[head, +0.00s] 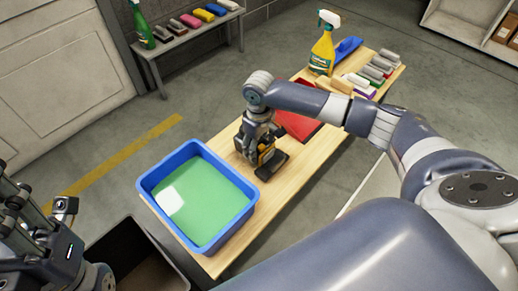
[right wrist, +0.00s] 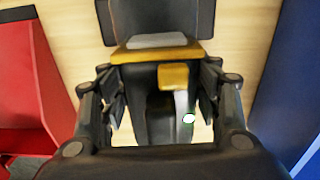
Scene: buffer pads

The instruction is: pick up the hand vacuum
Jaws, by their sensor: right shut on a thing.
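The hand vacuum (head: 271,163) is black with a yellow part and sits on the wooden table, between the blue tub and a red item. It also shows in the right wrist view (right wrist: 165,35), where its yellow band and dark body lie between my fingers. My right gripper (head: 259,138) reaches down from above and is shut on the vacuum; in the right wrist view its fingers (right wrist: 163,110) stand on both sides of it. The gripper hides part of the vacuum.
A blue tub (head: 150,184) of green liquid stands close by at the table's near end. The red item (head: 297,122) lies behind the vacuum. A yellow spray bottle (head: 322,52) and several blocks stand at the far end. A dark bin (head: 128,250) is below the table.

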